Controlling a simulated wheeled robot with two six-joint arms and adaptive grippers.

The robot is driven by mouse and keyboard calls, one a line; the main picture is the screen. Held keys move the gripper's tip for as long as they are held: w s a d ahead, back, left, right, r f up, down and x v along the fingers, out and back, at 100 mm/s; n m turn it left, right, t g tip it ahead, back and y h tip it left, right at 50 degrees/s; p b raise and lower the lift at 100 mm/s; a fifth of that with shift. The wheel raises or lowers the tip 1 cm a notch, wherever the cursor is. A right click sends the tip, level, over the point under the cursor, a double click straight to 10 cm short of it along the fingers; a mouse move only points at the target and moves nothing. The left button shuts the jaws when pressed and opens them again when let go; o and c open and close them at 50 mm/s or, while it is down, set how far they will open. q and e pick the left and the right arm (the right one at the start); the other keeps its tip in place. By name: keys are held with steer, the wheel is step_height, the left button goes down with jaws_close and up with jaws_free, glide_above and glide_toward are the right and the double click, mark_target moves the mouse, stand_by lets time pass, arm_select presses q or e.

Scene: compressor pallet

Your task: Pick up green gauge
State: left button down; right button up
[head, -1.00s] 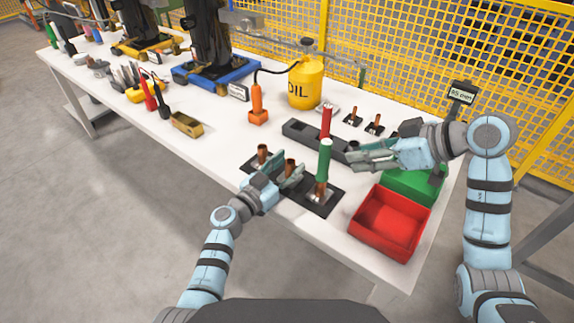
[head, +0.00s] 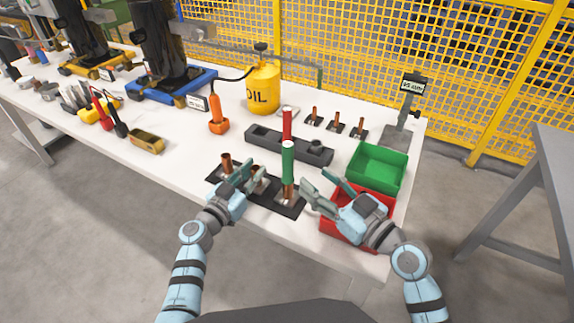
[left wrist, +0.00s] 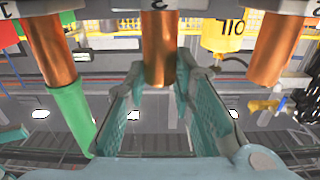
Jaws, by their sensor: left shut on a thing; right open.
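The green gauge (head: 288,165) is an upright green cylinder standing over the right copper tube (head: 288,190) of a black plate (head: 213,178) near the table's front edge. In the left wrist view the green gauge (left wrist: 72,115) appears at the left, in line with a copper tube. My left gripper (head: 249,175) is shut on the middle copper tube (left wrist: 158,50), its fingers on either side of it. My right gripper (head: 316,182) is open and empty, just right of the green gauge and apart from it, over the red bin (head: 338,234).
A red gauge (head: 287,124) stands in a dark block (head: 262,138) behind the plate. A green bin (head: 378,168) lies behind the red bin. An orange tool (head: 217,115) and yellow oil can (head: 263,90) stand farther back. A yellow mesh fence (head: 350,45) lines the back.

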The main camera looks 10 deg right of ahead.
mark_target(291, 159)
steer(key=x, duration=1.1)
steer(key=shift+r, duration=0.15)
steer(key=shift+d, duration=0.1)
jaws_close()
